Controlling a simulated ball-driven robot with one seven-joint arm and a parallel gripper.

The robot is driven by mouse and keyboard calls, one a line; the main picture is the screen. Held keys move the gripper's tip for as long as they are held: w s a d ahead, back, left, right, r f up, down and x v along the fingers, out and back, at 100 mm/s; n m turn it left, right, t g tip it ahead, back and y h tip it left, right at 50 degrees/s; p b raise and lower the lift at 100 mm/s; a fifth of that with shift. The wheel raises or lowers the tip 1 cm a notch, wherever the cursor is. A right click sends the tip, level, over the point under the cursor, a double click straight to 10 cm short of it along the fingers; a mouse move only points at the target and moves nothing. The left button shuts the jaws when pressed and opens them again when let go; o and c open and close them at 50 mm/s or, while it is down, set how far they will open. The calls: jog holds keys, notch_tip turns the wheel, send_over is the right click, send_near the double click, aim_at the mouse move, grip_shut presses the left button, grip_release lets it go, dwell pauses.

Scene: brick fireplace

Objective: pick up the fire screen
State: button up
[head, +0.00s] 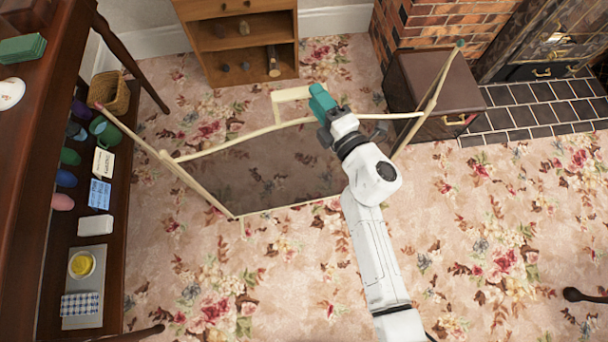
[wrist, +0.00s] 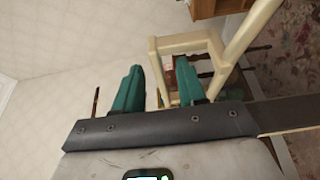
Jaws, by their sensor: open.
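The fire screen (head: 240,135) stands on the carpet in the middle of the head view, with a cream frame, dark see-through mesh and angled side panels. Its cream loop handle rises from the top rail, and it also shows in the wrist view (wrist: 185,43). My gripper (head: 318,91) is at the right end of this handle, above the top rail. In the wrist view, my gripper (wrist: 159,66) has its teal fingers apart, and one upright of the handle appears between them. I cannot tell whether they touch it. My wrist hides part of the top rail.
A dark wooden shelf unit (head: 28,190) with small goods stands at the left, by a wicker basket (head: 110,93). A wooden bookcase (head: 240,45) is behind. A dark chest (head: 437,85) and the tiled hearth (head: 535,112) are at right. Front carpet is mostly clear.

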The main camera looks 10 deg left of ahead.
aim_at(304, 87)
jog(key=w+a, duration=0.2)
jog(key=a, duration=0.1)
jog(key=shift+w+a+r, duration=0.1)
jog(key=shift+w, duration=0.15)
jog(key=shift+w+a, duration=0.4)
jog(key=shift+w, duration=0.15)
grip_shut()
dwell(0.8)
jog(key=shift+r, duration=0.2)
